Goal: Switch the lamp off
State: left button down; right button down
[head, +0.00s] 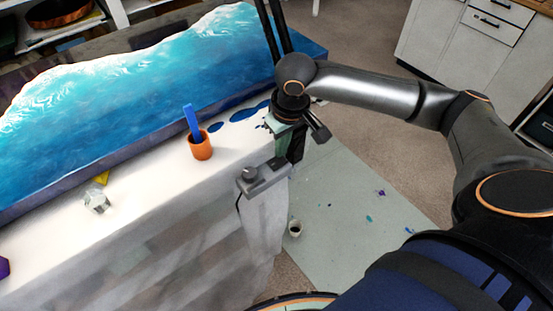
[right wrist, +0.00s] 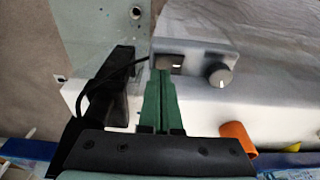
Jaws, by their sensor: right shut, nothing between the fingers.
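A grey control box (head: 264,179) with a round knob and a small rocker switch is fixed at the table's front edge. In the right wrist view the box (right wrist: 195,52) shows its knob (right wrist: 220,77) on the right and the switch (right wrist: 170,62) on the left. My right gripper (head: 281,152) is shut and empty, pointing down at the box. In the right wrist view its green fingertips (right wrist: 161,74) are right at the switch; I cannot tell whether they touch it. Two black poles (head: 273,30) rise behind the gripper, perhaps the lamp's stand. No lamp head shows. My left gripper is out of view.
A blue wave panel (head: 130,75) lies along the white table (head: 130,215). An orange cup (head: 201,146) holds a blue stick, and a clear cup (head: 97,201) stands left. A black clamp (right wrist: 112,95) and cable are beside my fingers. A small cup (head: 295,229) is on the floor mat.

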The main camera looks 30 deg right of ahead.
aim_at(281, 159)
jog(key=shift+f, duration=0.8)
dwell(0.4)
notch_tip(281, 159, up, 5)
jog(key=p, duration=0.6)
jog(key=shift+p, duration=0.3)
jog(key=shift+r+p, duration=0.6)
jog(key=shift+r, duration=0.45)
